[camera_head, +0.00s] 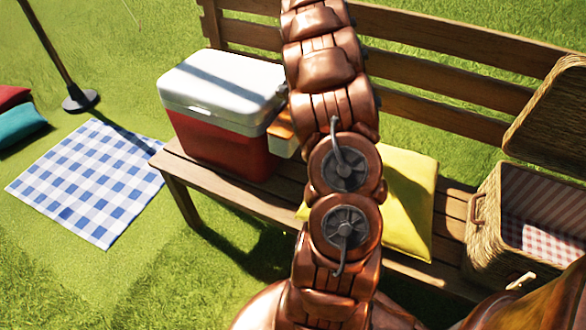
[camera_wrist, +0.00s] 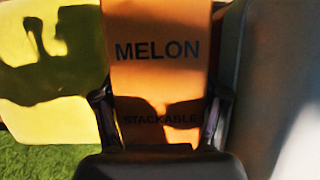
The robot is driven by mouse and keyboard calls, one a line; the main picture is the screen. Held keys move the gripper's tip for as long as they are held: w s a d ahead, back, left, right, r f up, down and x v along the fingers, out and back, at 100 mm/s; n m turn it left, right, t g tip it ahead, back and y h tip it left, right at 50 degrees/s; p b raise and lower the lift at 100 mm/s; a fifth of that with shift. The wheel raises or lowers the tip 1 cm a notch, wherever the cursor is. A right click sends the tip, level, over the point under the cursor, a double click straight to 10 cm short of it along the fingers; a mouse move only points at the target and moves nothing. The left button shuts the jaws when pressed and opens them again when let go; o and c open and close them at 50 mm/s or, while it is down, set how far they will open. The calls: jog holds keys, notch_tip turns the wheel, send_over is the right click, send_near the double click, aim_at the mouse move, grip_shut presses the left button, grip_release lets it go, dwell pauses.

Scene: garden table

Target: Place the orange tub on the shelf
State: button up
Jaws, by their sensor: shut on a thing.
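The orange tub (camera_head: 281,128) shows in the head view just right of the cooler, above the bench seat. Its orange top and a paler side show; my copper arm hides the rest. In the wrist view the tub's orange face (camera_wrist: 160,80) reads "MELON" and "STACKABLE". My gripper (camera_wrist: 160,100) is shut on the tub, with one dark finger on each side. I cannot tell whether the tub touches the seat. I see no separate shelf in either view.
A red and white cooler (camera_head: 222,140) stands on the wooden bench (camera_head: 235,198), close left of the tub. A yellow cushion (camera_head: 407,195) lies right of my arm. An open wicker basket (camera_head: 490,230) stands at the right. A checked blanket (camera_head: 92,180) lies on the grass.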

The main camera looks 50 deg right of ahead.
notch_tip(320, 180, down, 18)
jog(key=shift+r+b, duration=0.25)
jog(key=shift+b, duration=0.95)
jog(key=shift+f, duration=0.1)
jog(key=o, duration=1.4)
